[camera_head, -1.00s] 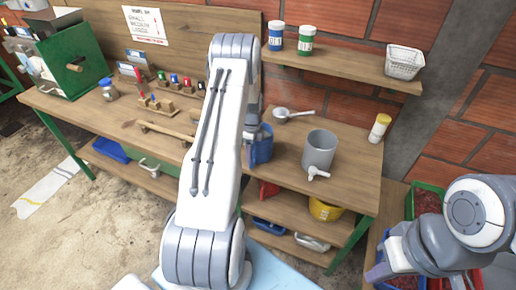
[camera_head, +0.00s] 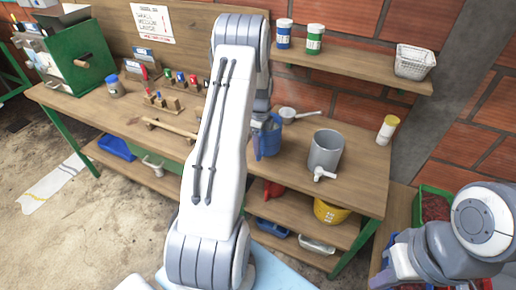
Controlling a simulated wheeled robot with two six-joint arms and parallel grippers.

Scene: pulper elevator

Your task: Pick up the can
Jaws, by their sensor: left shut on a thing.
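A blue jug-like can (camera_head: 269,138) shows beside my left forearm, at the left end of the side bench. My left gripper (camera_head: 262,116) is shut on it near its top; my arm hides the fingers and part of the can. Whether its base is clear of the bench top is hard to tell. My right arm is at the lower right, and its gripper (camera_head: 384,279) is only partly seen at the bottom edge, away from the can.
A grey pot with a white tap (camera_head: 326,150), a metal ladle (camera_head: 288,114) and a yellow-white jar (camera_head: 387,129) stand on the bench to the right. A blue tin (camera_head: 284,34), a green tin (camera_head: 315,39) and a white basket (camera_head: 414,61) sit on the shelf above.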

